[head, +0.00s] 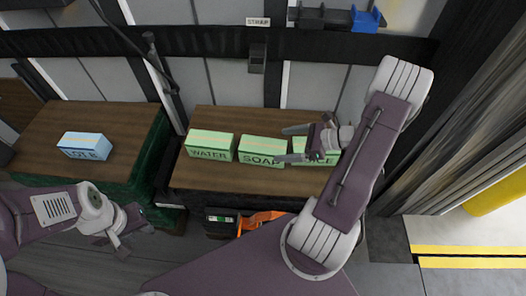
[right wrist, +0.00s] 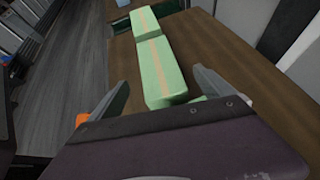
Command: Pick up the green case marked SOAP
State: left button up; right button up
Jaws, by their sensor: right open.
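The green case marked SOAP (head: 262,152) stands in the middle of a row of green cases on a wooden-topped surface. In the right wrist view, the SOAP case (right wrist: 160,72) lies ahead, between the lines of my fingers. My right gripper (head: 284,145) is open and empty at the right end of SOAP, over the gap towards the third case. It also shows in the right wrist view (right wrist: 165,88). I cannot tell whether a finger touches the case. My left gripper (head: 134,236) is open and empty at the lower left, away from the cases.
The green WATER case (head: 210,145) is close left of SOAP. A third green case (head: 318,151) is on the right, its label partly hidden by my right gripper. A blue case (head: 85,146) sits on the left surface (head: 120,115). An orange strap (head: 260,219) hangs below the front edge.

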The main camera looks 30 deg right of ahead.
aim_at(267, 145)
jog(key=shift+w+a+f, duration=0.15)
jog(key=shift+w+a, duration=0.1)
jog(key=shift+a, duration=0.3)
jog(key=x, duration=0.5)
jog(key=shift+w+a+b, duration=0.1)
jog(key=shift+w+b, duration=0.05)
jog(key=shift+b, duration=0.25)
grip_shut()
